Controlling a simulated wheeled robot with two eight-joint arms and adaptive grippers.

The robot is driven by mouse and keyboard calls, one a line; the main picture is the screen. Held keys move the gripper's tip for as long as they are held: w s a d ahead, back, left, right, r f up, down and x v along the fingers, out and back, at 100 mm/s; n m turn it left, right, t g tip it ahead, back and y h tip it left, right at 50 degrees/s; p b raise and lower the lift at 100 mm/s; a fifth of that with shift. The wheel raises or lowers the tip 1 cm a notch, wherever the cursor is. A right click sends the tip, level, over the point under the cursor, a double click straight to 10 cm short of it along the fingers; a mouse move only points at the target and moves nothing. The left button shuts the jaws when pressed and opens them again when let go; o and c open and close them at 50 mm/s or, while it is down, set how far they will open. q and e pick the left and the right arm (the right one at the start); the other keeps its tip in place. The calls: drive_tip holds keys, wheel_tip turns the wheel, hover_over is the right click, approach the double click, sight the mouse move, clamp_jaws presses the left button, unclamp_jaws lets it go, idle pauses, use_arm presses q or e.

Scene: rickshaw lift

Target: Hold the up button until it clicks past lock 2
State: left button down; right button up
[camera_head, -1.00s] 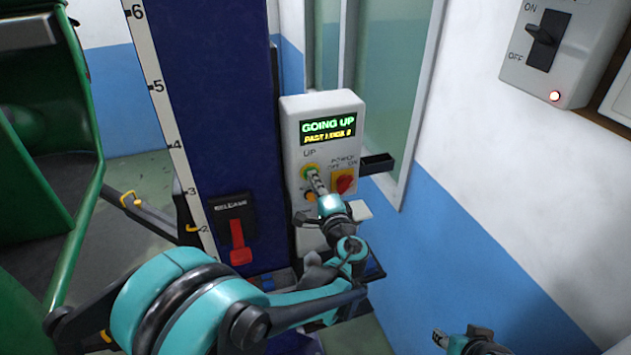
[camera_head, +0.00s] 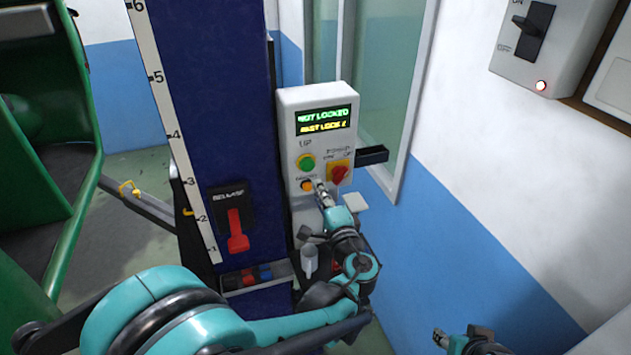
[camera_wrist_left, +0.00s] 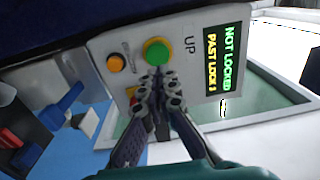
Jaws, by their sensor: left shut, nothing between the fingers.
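The control box (camera_head: 287,130) has a green up button (camera_head: 306,162), an orange button (camera_head: 307,186) below it and a red power knob (camera_head: 339,174). In the left wrist view the tips (camera_wrist_left: 160,72) overlap the edge of the green button (camera_wrist_left: 157,51); the button looks unpressed. My right gripper (camera_head: 440,337) shows only in part at the bottom edge.
A blue lift column (camera_head: 215,90) with a number scale stands left of the box. It carries a red release lever (camera_head: 236,230). The green rickshaw body (camera_head: 75,215) is at far left. A wall switch box (camera_head: 545,50) hangs at upper right.

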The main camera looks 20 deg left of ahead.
use_arm(q)
drive_tip(key=v, duration=0.6)
drive_tip(key=shift+s, duration=0.1)
idle(0.4)
